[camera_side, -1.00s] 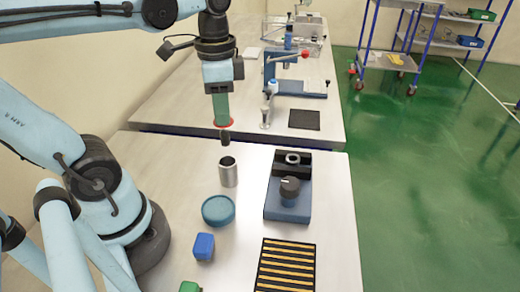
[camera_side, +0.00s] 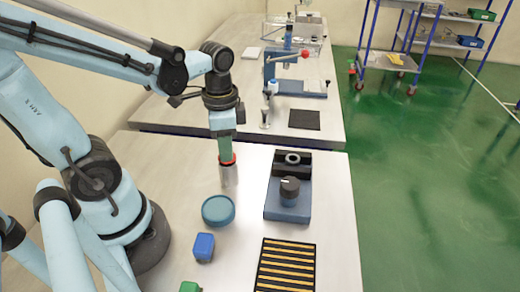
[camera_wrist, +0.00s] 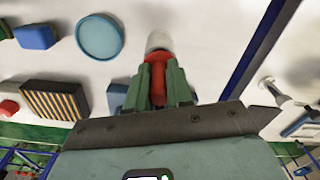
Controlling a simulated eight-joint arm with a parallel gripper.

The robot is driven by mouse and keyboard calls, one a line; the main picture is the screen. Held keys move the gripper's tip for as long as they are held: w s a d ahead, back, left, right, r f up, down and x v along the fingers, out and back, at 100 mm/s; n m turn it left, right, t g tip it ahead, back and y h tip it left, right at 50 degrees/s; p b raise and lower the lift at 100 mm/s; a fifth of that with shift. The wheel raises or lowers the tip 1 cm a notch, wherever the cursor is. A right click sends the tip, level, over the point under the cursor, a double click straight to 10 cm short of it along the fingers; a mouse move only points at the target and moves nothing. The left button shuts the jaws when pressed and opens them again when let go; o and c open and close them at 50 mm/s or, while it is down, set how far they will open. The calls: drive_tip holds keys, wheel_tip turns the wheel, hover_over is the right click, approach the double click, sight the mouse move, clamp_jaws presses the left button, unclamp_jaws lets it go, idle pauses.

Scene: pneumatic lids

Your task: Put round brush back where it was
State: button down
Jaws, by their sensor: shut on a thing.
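My gripper (camera_side: 226,152) has green fingers and is shut on the round brush, whose red part (camera_side: 227,162) shows just below the fingertips. In the wrist view the red brush (camera_wrist: 157,72) lies between the green fingers of my gripper (camera_wrist: 158,82). The metal cup (camera_side: 229,178) stands upright on the table directly below the brush. It also shows in the wrist view (camera_wrist: 159,40) beyond the brush. The dark bristles are hidden, apparently inside the cup. I cannot tell how deep the brush sits.
A round blue lid (camera_side: 218,210) lies in front of the cup. A blue device with a black knob (camera_side: 289,190) stands to the right. A blue block (camera_side: 203,247), a green block (camera_side: 190,287) and a black-and-yellow striped pad (camera_side: 286,266) lie nearer the front.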

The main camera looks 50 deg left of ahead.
drive_tip(key=shift+f, duration=0.45)
drive_tip(key=c, duration=1)
unclamp_jaws()
wheel_tip(320, 180, up, 13)
drive_tip(key=shift+f, duration=0.2)
drive_tip(key=w+d+f+n+t, duration=0.1)
drive_tip(key=f+t, duration=0.1)
drive_tip(key=w+d+f+n+t, duration=0.1)
drive_tip(key=w+f+n+t, duration=0.1)
drive_tip(key=w+d+f+n+t, duration=0.1)
drive_tip(key=f+n+t, duration=0.1)
drive_tip(key=t, duration=0.1)
drive_tip(key=shift+w, duration=0.15)
